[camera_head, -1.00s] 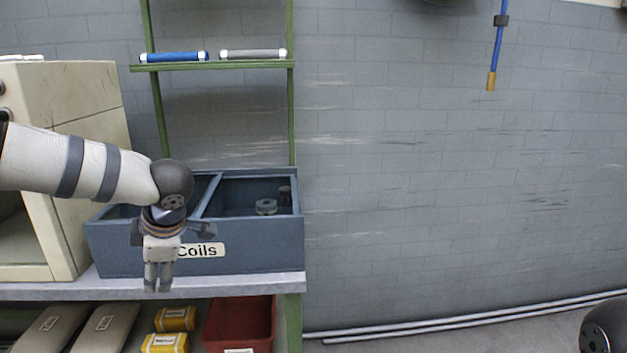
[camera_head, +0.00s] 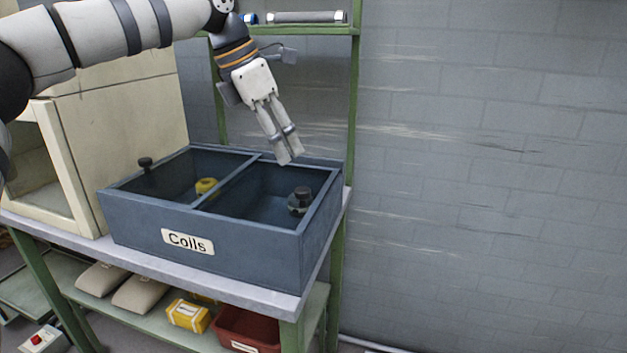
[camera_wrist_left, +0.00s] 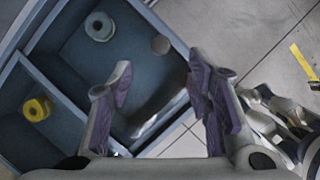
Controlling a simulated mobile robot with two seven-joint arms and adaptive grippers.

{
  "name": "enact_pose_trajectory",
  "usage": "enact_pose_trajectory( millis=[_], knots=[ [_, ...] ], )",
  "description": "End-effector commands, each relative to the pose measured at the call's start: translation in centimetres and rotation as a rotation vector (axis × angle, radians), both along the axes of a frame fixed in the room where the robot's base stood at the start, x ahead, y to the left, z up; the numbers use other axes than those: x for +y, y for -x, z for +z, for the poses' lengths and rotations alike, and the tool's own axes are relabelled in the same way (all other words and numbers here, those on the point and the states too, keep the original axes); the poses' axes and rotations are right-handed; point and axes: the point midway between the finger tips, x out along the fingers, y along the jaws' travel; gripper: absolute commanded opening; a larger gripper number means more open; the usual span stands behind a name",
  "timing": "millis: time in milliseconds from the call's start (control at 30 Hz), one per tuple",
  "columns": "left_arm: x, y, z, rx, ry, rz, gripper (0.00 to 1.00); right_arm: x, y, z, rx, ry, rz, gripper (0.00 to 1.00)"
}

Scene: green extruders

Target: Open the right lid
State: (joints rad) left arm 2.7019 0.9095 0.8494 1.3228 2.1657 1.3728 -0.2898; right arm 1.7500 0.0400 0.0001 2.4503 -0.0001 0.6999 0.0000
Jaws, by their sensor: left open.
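A blue-grey box labelled "Coils" (camera_head: 150,215) stands on the bench with two compartments; it also shows in the left wrist view (camera_wrist_left: 72,78). A dark round knob (camera_head: 302,192) shows over the right compartment, with a grey coil (camera_head: 297,206) close by. If it has a lid, that looks see-through; I cannot make out its edges. The knob appears near the box edge in the left wrist view (camera_wrist_left: 160,44). My left gripper (camera_head: 289,161) is open and empty, pointing down above the back of the right compartment.
Another dark knob (camera_head: 146,163) and a yellow coil (camera_head: 206,186) show at the left compartment. A cream cabinet (camera_head: 120,110) stands left of the box. A green shelf (camera_head: 300,30) is close behind my gripper. Right of the bench is open floor before the wall.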

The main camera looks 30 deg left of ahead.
Motion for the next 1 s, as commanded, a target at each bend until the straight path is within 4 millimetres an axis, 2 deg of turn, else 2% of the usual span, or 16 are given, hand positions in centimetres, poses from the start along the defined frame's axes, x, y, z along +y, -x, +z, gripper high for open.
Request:
enact_pose_trajectory(
  millis=[33,100,300,467,733,767,933,967,1000],
  knots=[
    [-0.2,-0.4,-1.7,0.011,-0.001,-0.001,0.45,0.0,0.3,-0.3,0.011,0.0,0.0,0.4],
    [-0.6,-1.0,-3.5,0.012,-0.001,0.0,0.45,0.0,0.5,-0.5,0.018,0.0,0.0,0.4],
    [-1.5,-2.5,-7.7,0.009,-0.004,-0.001,0.45,0.0,1.0,-0.9,0.034,0.0,0.0,0.4],
    [-1.9,-3.1,-9.3,0.006,-0.003,0.0,0.45,0.0,1.1,-1.1,0.039,0.0,0.0,0.4],
    [-2.0,-3.3,-9.4,0.003,-0.003,0.0,0.45,0.0,1.1,-1.1,0.038,0.0,0.0,0.4],
    [-2.0,-3.3,-9.4,0.003,-0.003,0.0,0.43,0.0,1.1,-1.1,0.038,0.0,0.0,0.4],
    [-2.0,-3.3,-9.4,0.003,-0.003,0.0,0.05,0.0,1.1,-1.1,0.038,0.0,0.0,0.4],
    [-2.0,-3.3,-9.4,0.003,-0.003,0.0,0.0,0.0,1.1,-1.1,0.038,0.0,0.0,0.4],
    [-2.0,-3.3,-9.4,0.003,-0.003,0.0,0.0,0.0,1.1,-1.1,0.038,0.0,0.0,0.4]
  ],
)
